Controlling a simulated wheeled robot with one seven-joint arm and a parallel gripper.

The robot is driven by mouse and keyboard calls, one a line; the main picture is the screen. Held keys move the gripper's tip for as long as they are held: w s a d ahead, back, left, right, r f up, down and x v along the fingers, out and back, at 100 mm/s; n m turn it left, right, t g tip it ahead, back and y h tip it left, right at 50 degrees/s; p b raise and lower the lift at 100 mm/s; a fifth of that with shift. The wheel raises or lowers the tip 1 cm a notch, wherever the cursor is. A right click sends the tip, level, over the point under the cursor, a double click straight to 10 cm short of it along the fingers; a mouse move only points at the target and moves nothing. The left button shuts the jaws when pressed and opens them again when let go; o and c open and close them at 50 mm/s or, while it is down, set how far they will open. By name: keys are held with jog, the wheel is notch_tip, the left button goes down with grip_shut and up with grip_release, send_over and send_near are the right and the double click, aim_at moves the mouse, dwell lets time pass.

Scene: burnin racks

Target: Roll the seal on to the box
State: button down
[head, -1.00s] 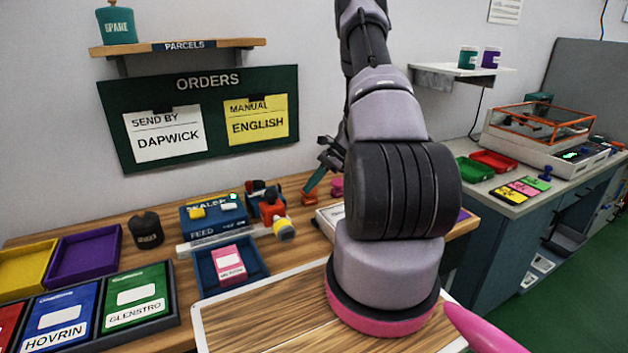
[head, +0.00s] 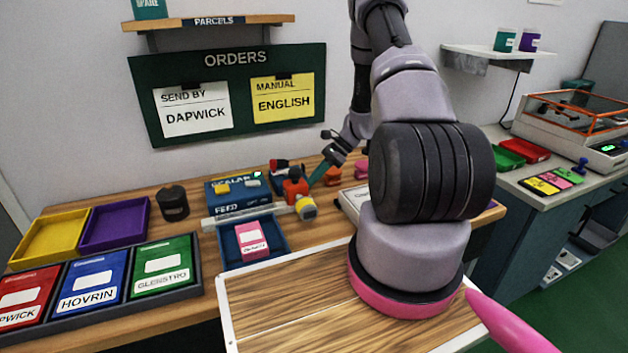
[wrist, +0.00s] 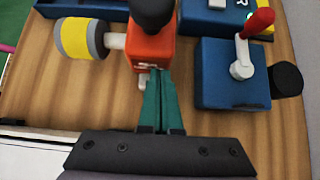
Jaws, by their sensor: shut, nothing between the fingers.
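A small pink box (head: 252,238) with a white label lies in a blue tray (head: 283,245) on the wooden bench. An orange hand tool (head: 296,189) with a yellow-and-grey roller (head: 306,208) stands right of the blue sealer (head: 225,203). In the wrist view the orange body (wrist: 152,47) has a black top, and the roller (wrist: 80,38) sticks out to its left. My gripper (head: 314,178) has teal fingers. They are shut and empty, their tips (wrist: 157,78) right at the orange body; I cannot tell whether they touch it.
A blue block with a red lever (wrist: 232,75) stands close right of my fingers in the wrist view, with a black knob (wrist: 286,79) beside it. Yellow (head: 48,240) and purple (head: 115,222) trays stand at left. A white-edged wooden board (head: 300,310) lies clear in front.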

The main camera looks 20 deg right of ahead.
jog(key=a, duration=2.7)
jog(key=shift+a, duration=0.15)
jog(key=d, duration=0.4)
jog(key=shift+w+d+r, duration=0.1)
jog(key=shift+d+r, duration=0.05)
jog(key=shift+d, duration=0.15)
jog(key=s+d+r+n+t+h, duration=0.1)
jog(key=s+d+r+n, duration=0.15)
jog(key=r, duration=0.75)
jog(key=s+d+r+n+h, duration=0.15)
jog(key=d+r, duration=0.25)
jog(key=r, duration=0.5)
jog(key=s+d+r+n+t, duration=0.1)
jog(key=s+d+r+n, duration=0.2)
jog(key=r, duration=0.7)
jog(key=s+d+r+n+t+h, duration=0.2)
jog(key=s+d+r+n, duration=0.1)
jog(key=s+r, duration=0.4)
jog(key=s+d+r+n+t+h, duration=0.2)
jog(key=s+r, duration=0.5)
jog(key=s, duration=0.4)
jog(key=shift+d+r+n+t, duration=0.35)
jog(key=shift+d+n+t, duration=0.25)
jog(key=shift+n, duration=0.3)
